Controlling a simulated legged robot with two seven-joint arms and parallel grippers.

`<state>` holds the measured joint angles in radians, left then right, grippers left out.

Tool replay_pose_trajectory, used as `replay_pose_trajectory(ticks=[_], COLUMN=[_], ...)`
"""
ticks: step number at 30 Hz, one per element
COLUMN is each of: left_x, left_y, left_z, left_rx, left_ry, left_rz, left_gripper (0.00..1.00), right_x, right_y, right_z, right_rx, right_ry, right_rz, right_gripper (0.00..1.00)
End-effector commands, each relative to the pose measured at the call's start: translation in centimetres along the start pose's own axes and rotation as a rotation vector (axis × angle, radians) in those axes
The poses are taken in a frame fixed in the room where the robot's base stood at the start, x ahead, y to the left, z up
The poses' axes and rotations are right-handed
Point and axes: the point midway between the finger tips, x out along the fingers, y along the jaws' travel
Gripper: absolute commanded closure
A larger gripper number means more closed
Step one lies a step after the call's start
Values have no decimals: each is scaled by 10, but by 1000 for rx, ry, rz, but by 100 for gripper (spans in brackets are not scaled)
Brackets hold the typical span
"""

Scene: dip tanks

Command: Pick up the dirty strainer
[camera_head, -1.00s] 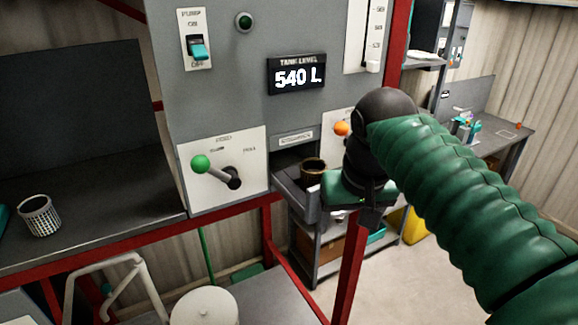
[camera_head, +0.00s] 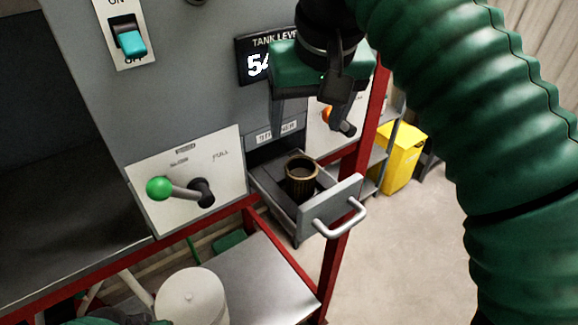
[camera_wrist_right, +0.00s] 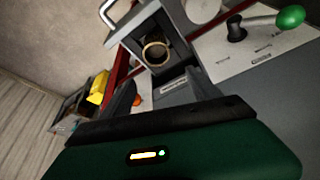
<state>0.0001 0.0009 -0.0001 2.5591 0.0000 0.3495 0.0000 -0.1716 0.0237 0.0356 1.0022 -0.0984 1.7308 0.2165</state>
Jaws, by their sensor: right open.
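The dirty strainer (camera_head: 301,180) is a dark brown cup with a brass-coloured rim. It stands upright in the open grey drawer (camera_head: 331,203). The wrist view shows the strainer's round rim (camera_wrist_right: 156,53) and dark inside from above. My right gripper (camera_head: 309,112) is open and empty, above and behind the strainer in the picture, in front of the grey panel. It does not touch the strainer.
A green-knobbed lever (camera_head: 172,188) sticks out left of the drawer. An orange-knobbed lever (camera_head: 328,116) is partly behind my right gripper. The drawer has a front handle (camera_head: 343,219). A red post (camera_head: 345,240) stands beside the drawer. A yellow bin (camera_head: 401,157) is behind.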

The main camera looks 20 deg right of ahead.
Motion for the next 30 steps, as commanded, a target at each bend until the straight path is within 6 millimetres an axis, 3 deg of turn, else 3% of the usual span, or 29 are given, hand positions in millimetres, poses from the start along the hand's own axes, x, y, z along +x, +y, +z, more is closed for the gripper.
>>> replay_pose_trajectory(ticks=[10, 17, 20, 24, 30], left_x=[1, -11, -25, -27, -26], left_y=[0, 0, 0, 0, 0], left_z=[1, -2, -6, -6, -6], left_rx=[0, 0, 0, 0, 0], left_ry=[-1, -1, 0, 0, -1], left_rz=[0, 0, 0, 0, 0], left_gripper=[64, 64, 64, 64, 64], right_x=[90, 114, 131, 150, 154], right_y=[0, 0, -1, -1, -1], right_z=[-5, -6, -6, -3, -3], right_rx=[1, 1, 0, 0, 0], right_ry=[-7, -7, -9, -2, -1], right_rz=[1, 0, 1, 0, 0], right_gripper=[29, 29, 29, 29, 29])
